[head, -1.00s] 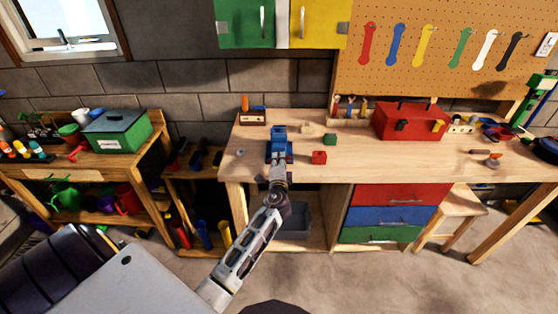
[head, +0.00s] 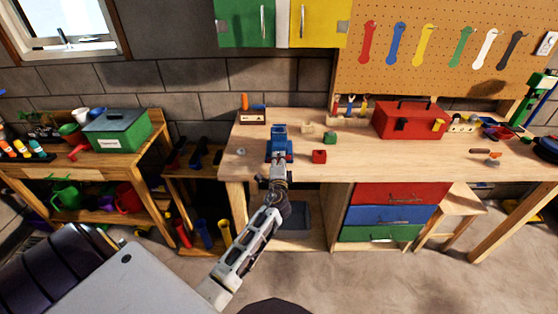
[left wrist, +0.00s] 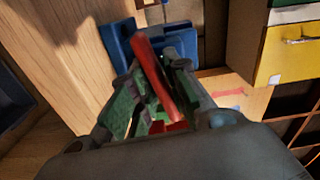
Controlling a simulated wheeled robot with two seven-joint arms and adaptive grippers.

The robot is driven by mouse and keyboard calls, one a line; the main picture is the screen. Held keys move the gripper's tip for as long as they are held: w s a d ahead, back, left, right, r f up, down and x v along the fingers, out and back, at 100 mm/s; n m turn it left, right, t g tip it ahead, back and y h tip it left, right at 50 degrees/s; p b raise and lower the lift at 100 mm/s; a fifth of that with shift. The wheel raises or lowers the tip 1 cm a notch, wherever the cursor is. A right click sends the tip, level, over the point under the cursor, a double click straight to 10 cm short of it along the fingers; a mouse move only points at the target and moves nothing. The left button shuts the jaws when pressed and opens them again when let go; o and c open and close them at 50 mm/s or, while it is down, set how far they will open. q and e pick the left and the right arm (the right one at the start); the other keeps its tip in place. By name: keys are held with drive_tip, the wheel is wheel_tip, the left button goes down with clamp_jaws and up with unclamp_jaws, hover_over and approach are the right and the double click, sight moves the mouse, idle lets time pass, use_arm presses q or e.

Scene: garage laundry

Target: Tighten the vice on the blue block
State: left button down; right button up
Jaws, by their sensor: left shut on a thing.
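The blue vice (head: 279,132) stands at the front edge of the wooden workbench, left of its middle. It also shows in the left wrist view (left wrist: 121,45), beyond my fingers. A red handle bar (left wrist: 153,75) on the vice's front lies slantwise between the fingers of my left gripper (left wrist: 152,82). The gripper is shut on this handle. In the head view my left gripper (head: 278,167) is at the vice's near side, over the bench edge. I cannot tell the blue block apart from the blue vice. My right gripper is not in view.
A red toolbox (head: 408,121) stands at the back. An orange-handled tool (head: 492,158) lies at the right. The front middle is clear.

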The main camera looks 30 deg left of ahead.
use_arm(q)
drive_tip(key=shift+s+d+f, duration=0.1)
drive_tip(key=shift+d+f, duration=0.05)
drive_tip(key=shift+f, duration=0.3)
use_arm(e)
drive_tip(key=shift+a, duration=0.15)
use_arm(q)
drive_tip(key=c, duration=1.7)
unclamp_jaws()
drive_tip(key=shift+c, duration=0.2)
drive_tip(key=shift+o, duration=1.3)
drive_tip(key=shift+r, duration=0.3)
drive_tip(key=v, duration=1.2)
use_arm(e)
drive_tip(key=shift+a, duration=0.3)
